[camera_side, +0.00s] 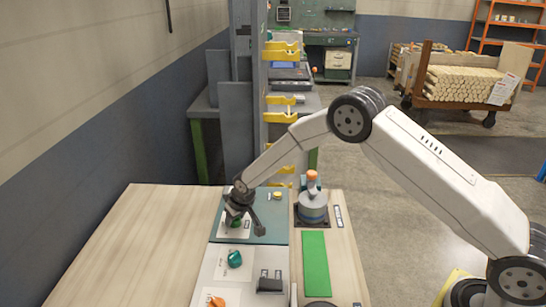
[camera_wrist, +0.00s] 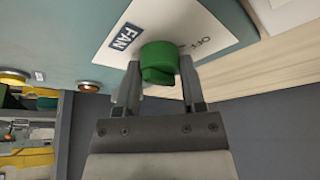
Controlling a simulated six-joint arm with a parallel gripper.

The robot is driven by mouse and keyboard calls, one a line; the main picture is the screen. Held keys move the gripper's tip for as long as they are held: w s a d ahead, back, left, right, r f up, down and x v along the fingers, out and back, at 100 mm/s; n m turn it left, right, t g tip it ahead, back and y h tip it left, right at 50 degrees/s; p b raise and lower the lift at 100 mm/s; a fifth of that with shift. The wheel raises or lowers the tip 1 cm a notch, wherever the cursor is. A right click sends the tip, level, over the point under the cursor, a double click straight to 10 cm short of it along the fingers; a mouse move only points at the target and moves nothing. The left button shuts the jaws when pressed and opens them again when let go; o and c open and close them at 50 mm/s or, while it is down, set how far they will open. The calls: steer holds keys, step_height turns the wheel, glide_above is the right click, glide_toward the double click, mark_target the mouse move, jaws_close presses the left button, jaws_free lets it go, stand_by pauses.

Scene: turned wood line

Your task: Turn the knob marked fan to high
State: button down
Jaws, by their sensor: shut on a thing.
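The fan knob (camera_wrist: 160,62) is green and sits on a white plate (camera_wrist: 115,25) marked FAN, with OFF lettering near its right side. In the wrist view my gripper (camera_wrist: 160,80) has one finger on each side of the knob and is shut on it. The fingers and knob hide part of the plate, so other markings and the knob's pointer cannot be read. In the side view my gripper (camera_side: 238,204) reaches down onto the teal panel (camera_side: 262,229), and the green knob (camera_side: 236,222) shows just under it.
A teal knob (camera_side: 234,258) and an orange knob (camera_side: 215,301) stand on the pale panel in front, beside a black switch (camera_side: 270,285). A grey-blue device with an orange top (camera_side: 313,205) stands at right. A green strip (camera_side: 315,262) lies nearby. The wooden table's left part (camera_side: 130,245) is clear.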

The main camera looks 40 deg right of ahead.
mark_target(232, 233)
steer(key=shift+a+m+h, duration=0.1)
steer(key=shift+m+h, duration=0.4)
steer(key=shift+m, duration=0.85)
steer(key=shift+m+h, duration=0.5)
steer(key=shift+m, duration=0.85)
steer(key=m+g, duration=0.1)
steer(key=m, duration=0.1)
steer(key=m+h, duration=0.1)
steer(key=m, duration=0.2)
steer(key=shift+a+g+h, duration=0.1)
steer(key=shift+g+h, duration=0.2)
steer(key=shift+g, duration=0.1)
steer(key=shift+m, duration=0.3)
steer(key=shift+c, duration=0.9)
jaws_free()
steer(key=v, duration=0.7)
steer(key=shift+r, duration=0.35)
